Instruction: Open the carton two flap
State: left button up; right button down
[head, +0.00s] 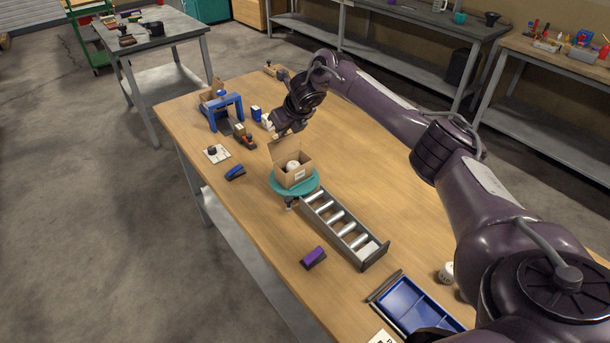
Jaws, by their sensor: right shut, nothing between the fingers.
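A small brown carton (294,178) stands on a round teal turntable (311,187) in the middle of the wooden table. One flap (285,148) stands up at its far side, and a white round item (292,166) shows inside. My right gripper (278,137) is just beyond the carton, near the top of the raised flap. It is shut with nothing held; I cannot tell whether it touches the flap. My left gripper is not in view.
A roller conveyor (343,228) runs from the turntable towards the front right. A blue tape dispenser (225,113), a blue stapler-like item (235,173) and a purple block (313,257) stand nearby. A blue tray (415,308) lies at the front.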

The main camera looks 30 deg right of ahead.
jog(key=shift+w, duration=0.25)
jog(key=shift+r, duration=0.1)
dwell(0.5)
